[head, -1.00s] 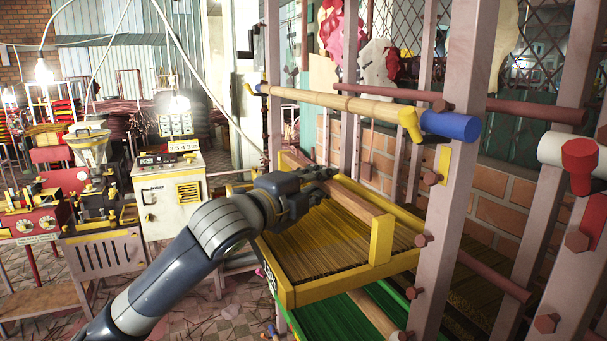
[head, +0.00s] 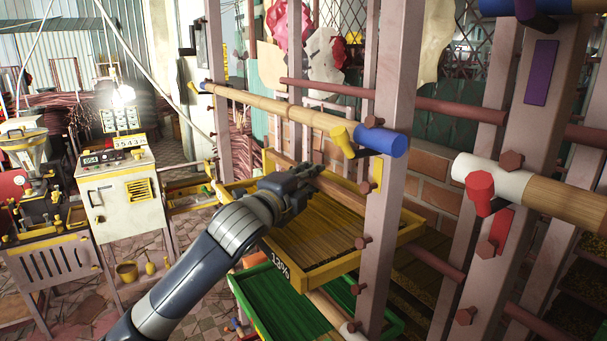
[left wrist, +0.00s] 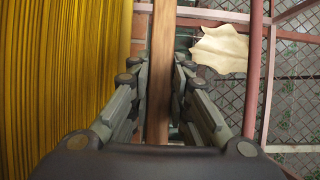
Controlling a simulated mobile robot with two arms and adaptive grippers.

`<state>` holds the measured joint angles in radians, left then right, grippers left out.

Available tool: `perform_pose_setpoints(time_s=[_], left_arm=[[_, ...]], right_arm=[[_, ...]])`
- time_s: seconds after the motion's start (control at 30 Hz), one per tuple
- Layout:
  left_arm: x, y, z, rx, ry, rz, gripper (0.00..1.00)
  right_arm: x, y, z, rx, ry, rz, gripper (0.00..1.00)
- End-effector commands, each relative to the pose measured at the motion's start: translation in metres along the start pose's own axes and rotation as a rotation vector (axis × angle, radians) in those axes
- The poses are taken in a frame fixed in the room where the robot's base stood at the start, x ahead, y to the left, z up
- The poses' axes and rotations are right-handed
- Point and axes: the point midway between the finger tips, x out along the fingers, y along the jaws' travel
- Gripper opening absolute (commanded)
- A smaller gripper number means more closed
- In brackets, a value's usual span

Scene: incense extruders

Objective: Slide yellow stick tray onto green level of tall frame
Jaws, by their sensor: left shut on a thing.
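My left gripper (head: 312,180) is shut on the wooden bar across the tray's top. In the left wrist view the bar (left wrist: 158,75) runs between the fingers, with yellow sticks (left wrist: 65,85) to the left. The tray is level, partly behind a pink post of the tall frame (head: 388,130). A green stick tray (head: 262,305) lies below it. I cannot make out a green level marker, or whether the yellow tray rests on rails. My right gripper is out of view.
A bamboo pole (head: 280,112) with a blue end crosses above the tray. Bolts (head: 362,243) stick out of the post. Another pole with a white end (head: 475,170) is at right.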

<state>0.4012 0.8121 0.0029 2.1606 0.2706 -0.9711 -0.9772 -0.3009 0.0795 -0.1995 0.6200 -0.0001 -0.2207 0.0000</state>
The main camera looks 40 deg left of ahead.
Motion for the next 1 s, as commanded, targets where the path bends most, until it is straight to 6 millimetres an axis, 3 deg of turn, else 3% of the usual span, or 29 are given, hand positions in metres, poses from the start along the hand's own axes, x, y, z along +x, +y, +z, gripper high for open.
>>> perform_pose_setpoints(time_s=[0.4,0.43,0.5,0.77,0.83,1.0], left_arm=[[-0.0006,0.0015,0.0006,0.000,-0.001,-0.008,0.00],[-0.0006,0.0015,0.0006,0.000,-0.001,-0.008,0.25],[-0.0006,0.0016,0.0006,0.000,-0.001,-0.008,0.40],[-0.0004,0.0029,0.0006,0.000,-0.001,-0.005,0.41],[0.0000,0.0052,0.0005,-0.001,-0.001,0.001,0.55],[-0.0001,0.0044,0.0005,-0.001,-0.001,-0.001,0.55]], right_arm=[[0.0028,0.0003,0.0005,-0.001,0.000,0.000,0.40],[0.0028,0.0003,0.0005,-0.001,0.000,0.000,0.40],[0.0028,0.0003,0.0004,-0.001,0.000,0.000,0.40],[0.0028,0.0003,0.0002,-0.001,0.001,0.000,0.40],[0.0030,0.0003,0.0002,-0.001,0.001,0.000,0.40],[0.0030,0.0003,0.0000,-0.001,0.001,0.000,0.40]])
